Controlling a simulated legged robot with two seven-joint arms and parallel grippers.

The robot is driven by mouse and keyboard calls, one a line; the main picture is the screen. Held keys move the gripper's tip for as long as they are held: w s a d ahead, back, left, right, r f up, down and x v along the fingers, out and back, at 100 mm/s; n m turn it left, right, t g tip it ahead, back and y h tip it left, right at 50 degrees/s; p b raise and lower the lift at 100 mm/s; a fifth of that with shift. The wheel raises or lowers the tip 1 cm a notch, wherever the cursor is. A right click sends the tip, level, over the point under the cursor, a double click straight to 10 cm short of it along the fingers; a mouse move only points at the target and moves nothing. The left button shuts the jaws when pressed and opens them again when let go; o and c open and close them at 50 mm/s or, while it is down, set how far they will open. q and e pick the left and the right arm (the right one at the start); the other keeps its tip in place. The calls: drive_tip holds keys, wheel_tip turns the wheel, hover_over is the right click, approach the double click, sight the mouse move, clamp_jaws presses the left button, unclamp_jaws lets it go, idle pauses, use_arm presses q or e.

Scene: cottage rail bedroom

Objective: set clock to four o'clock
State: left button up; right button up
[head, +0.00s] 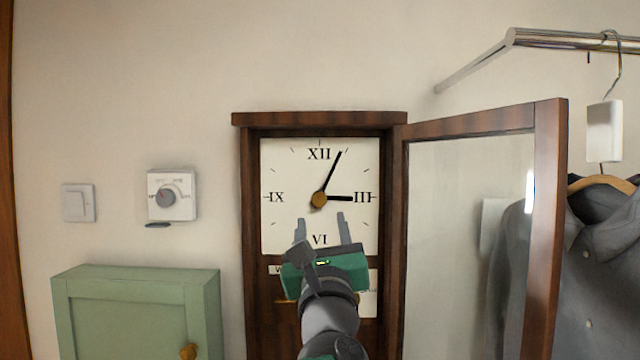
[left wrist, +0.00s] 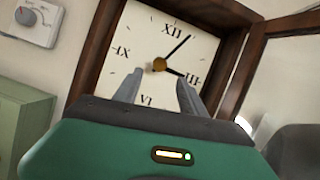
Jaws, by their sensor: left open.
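The wall clock (head: 290,170) has a square white face in a dark wooden case, with Roman numerals. Its short, thick hour hand (head: 339,198) points at about III. Its longer minute hand (head: 333,170) points up and right, at about I. A brass hub (head: 319,199) sits at the centre. The glazed clock door (head: 551,200) stands open to the right. My left gripper (head: 321,222) is open and empty in front of the lower face, its fingers pointing up either side below the hub. In the left wrist view the face (left wrist: 150,45) shows beyond the fingers (left wrist: 158,90).
A dial thermostat (head: 172,196) and a light switch (head: 78,203) are on the wall to the left. A green cabinet (head: 135,275) stands below them. A grey shirt (head: 600,260) hangs from a metal rail (head: 570,42) at right, behind the open door.

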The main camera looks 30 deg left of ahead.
sight(320, 203)
use_arm(q)
drive_tip(key=p+x, duration=0.2)
drive_tip(key=x, duration=0.6)
drive_tip(key=shift+w+a, duration=0.15)
drive_tip(key=shift+a, duration=0.1)
clamp_jaws()
